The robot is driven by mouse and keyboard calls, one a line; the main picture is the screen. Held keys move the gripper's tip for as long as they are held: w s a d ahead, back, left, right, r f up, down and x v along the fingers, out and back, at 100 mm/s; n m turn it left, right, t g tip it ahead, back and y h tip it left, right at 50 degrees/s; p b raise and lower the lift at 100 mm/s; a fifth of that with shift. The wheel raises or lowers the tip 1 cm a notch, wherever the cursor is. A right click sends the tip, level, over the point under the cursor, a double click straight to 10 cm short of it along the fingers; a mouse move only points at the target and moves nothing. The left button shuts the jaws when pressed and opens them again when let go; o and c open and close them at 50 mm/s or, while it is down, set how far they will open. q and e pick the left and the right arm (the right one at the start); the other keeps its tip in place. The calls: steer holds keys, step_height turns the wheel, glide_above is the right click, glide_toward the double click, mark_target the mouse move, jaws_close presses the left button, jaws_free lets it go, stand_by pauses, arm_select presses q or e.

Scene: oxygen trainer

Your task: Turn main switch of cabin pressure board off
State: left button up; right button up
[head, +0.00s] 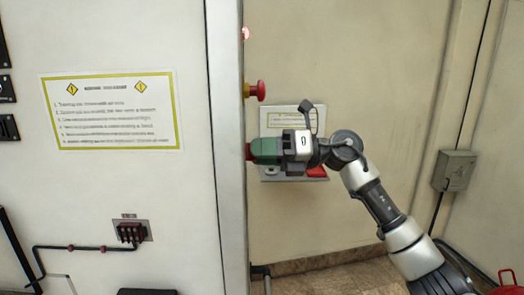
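The tall pale cabinet (226,200) fills the left of the head view; I cannot tell whether it is the cabin pressure board. On its right side, a red and green fitting (265,150), possibly the main switch, sticks out to the right. My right gripper (283,147) comes from the right and is at this fitting, seemingly touching it. Its fingertips are not clearly visible, so I cannot tell whether they are shut on it. The fitting's setting cannot be read. My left gripper is out of view.
A red button with a yellow base (255,90) sticks out just above the fitting. A pale wall plate (284,118) with a red part (316,171) is partly hidden behind my wrist. A warning sign (112,111) is on the cabinet front. A grey box (454,170) hangs at right.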

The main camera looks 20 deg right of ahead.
jaws_close()
steer(key=n+b, duration=1.3)
steer(key=n, duration=0.4)
steer(key=shift+n+b, duration=0.4)
stand_by(0.3)
steer(key=shift+o, duration=1)
jaws_free()
